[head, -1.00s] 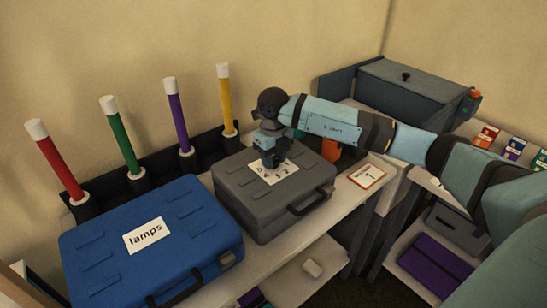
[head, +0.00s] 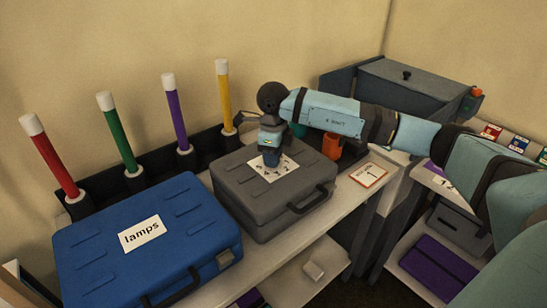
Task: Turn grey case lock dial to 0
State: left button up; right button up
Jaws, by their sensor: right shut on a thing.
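The grey case (head: 262,206) lies closed on the shelf, with its handle at its front right edge. A white dial plate (head: 287,168) with dark markings sits on its lid. The markings are too small to read surely. My right gripper (head: 271,160) points down over the plate and is shut on the lock dial, which its fingers hide. The dial's setting cannot be told. My left gripper is not in view.
A blue case labelled lamps (head: 95,262) stands left of the grey case. Several coloured tubes (head: 178,118) stand in holders behind. An orange cup (head: 332,146) and a card marked 1 (head: 369,175) are to the right. A dark grey box (head: 405,90) is at the back right.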

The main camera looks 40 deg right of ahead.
jog(key=shift+n, duration=1)
jog(key=o, duration=0.9)
notch_tip(320, 180, up, 14)
jog(key=shift+f, duration=0.1)
